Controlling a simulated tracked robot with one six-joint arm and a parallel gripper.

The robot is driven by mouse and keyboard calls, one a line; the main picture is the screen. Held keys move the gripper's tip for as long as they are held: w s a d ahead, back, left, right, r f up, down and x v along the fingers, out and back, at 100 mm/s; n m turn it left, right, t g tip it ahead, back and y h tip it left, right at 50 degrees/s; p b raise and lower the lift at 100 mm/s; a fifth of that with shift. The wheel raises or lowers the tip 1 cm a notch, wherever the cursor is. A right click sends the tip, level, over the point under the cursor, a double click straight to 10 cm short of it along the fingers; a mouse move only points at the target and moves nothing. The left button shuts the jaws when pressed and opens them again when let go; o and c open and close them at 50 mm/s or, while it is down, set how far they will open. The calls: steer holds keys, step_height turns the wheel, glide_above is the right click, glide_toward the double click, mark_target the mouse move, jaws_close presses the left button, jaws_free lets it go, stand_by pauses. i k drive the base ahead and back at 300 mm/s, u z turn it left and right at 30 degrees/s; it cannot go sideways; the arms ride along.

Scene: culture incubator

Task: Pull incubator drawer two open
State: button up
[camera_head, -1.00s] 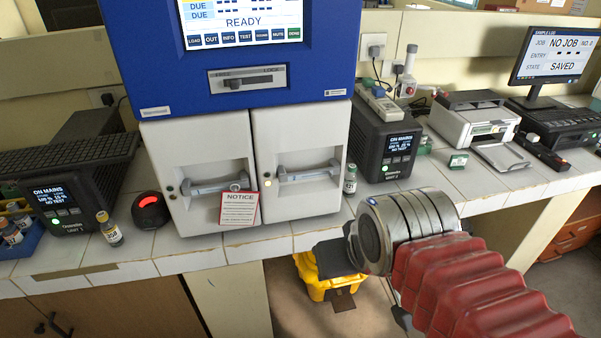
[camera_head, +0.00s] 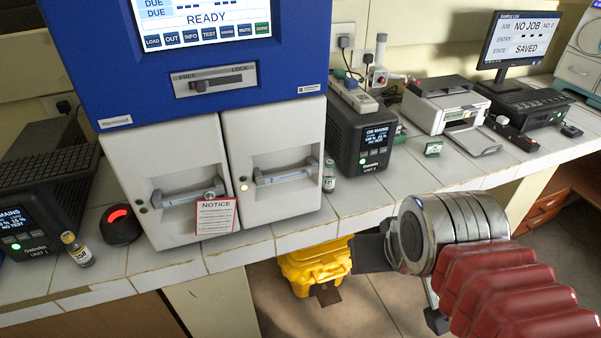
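The blue and white incubator (camera_head: 75,60) stands on the tiled bench with two white drawers side by side, both closed. The left drawer (camera_head: 150,160) has a grey bar handle (camera_head: 190,196) with a round fitting at its right end and a red-edged notice (camera_head: 215,216) hanging below. The right drawer (camera_head: 275,140) has a similar bar handle (camera_head: 286,174) and a small lit lamp (camera_head: 243,187). No number shows on either drawer. My gripper (camera_head: 372,257) is right of and below the drawers, apart from them. Its fingers are dark and partly hidden by my wrist.
A FREE/LOCK slider (camera_head: 216,81) sits above the drawers. A small vial (camera_head: 329,178) and a dark power unit (camera_head: 360,135) stand right of the incubator. A red-lit black device (camera_head: 121,225) and another vial (camera_head: 75,250) stand left. A yellow bin (camera_head: 315,268) is on the floor below.

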mark_target(275, 150)
steer(key=z, duration=0.15)
steer(key=k, duration=1.15)
steer(key=u, duration=1.2)
steer(key=i, duration=1)
